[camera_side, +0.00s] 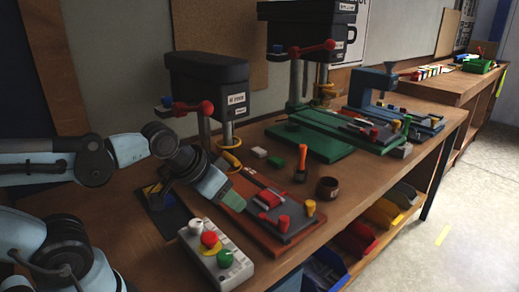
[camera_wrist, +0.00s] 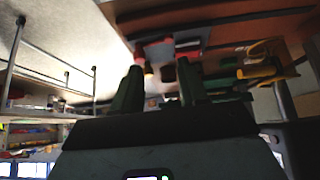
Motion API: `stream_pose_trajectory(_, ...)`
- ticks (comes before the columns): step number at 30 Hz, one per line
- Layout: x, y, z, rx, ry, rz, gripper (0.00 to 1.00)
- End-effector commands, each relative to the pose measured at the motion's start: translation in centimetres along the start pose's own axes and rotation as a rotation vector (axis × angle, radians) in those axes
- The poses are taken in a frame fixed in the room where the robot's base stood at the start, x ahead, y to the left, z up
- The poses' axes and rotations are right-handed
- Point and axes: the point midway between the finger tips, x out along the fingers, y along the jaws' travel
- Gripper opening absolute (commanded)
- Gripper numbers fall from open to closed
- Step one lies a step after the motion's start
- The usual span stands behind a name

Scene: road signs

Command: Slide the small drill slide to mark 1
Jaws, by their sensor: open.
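The small drill (camera_side: 208,85) has a black head, a red-knobbed lever and a yellow collar on its column. Its reddish base (camera_side: 290,243) carries a grey bed (camera_side: 298,222). I cannot read any mark numbers. My gripper (camera_side: 233,200) is low at the left of the base, left of the red block and apart from it. In the wrist view its two dark green fingers (camera_wrist: 160,90) are apart with nothing held. Red and grey parts show blurred beyond them.
A control box (camera_side: 215,255) with red, yellow and green buttons stands close in front of my gripper. A dark cup (camera_side: 327,188) and an orange-handled tool (camera_side: 301,163) are behind the base. A larger drill (camera_side: 310,60) stands farther back.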

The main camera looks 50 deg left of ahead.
Motion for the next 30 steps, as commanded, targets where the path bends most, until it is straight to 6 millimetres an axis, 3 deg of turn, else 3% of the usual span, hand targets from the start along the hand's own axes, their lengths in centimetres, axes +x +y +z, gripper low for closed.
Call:
stream_pose_trajectory(1, 0.0, 0.0, 0.0, 0.0, 0.0, 0.0, 0.43)
stream_pose_trajectory(5, 0.1, 0.3, 0.0, 0.019, -0.012, -0.003, 0.23)
stream_pose_trajectory(9, 0.6, 2.0, -0.2, 0.116, -0.069, -0.032, 0.01)
stream_pose_trajectory(20, 1.5, 7.0, -1.2, 0.373, -0.139, -0.214, 0.0)
stream_pose_trajectory(30, 3.0, 7.0, -1.2, 0.391, -0.136, -0.245, 0.0)
